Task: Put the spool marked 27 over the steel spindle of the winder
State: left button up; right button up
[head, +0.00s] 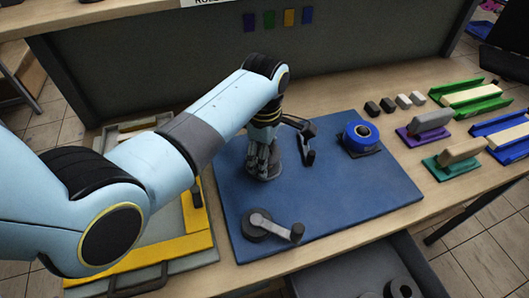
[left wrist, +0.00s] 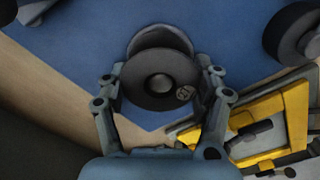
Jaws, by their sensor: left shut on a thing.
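My left gripper (head: 263,160) points down over the middle left of the blue mat (head: 345,205). It is shut on a dark grey spool (left wrist: 150,98), with a finger on either side. The spool carries a small round mark that looks like 27. A grey disc (left wrist: 160,38) shows just past the spool in the left wrist view. In the head view the spool (head: 264,172) is low, close to the mat, partly hidden by the fingers. I cannot tell whether it is around a spindle. The steel spindle is not clearly visible. My right gripper is not in view.
A crank (head: 306,142) stands beside my gripper, and another crank unit (head: 262,226) is at the mat's front. A blue spool (head: 361,132) sits on the right. A yellow-edged tray (head: 170,247) lies left. Coloured holders (head: 452,165) stand far right.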

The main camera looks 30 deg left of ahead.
pick_arm(q)
jog(key=o, duration=1.3)
jog(key=shift+r, duration=0.15)
notch_tip(320, 180, up, 12)
jog(key=shift+f, duration=0.1)
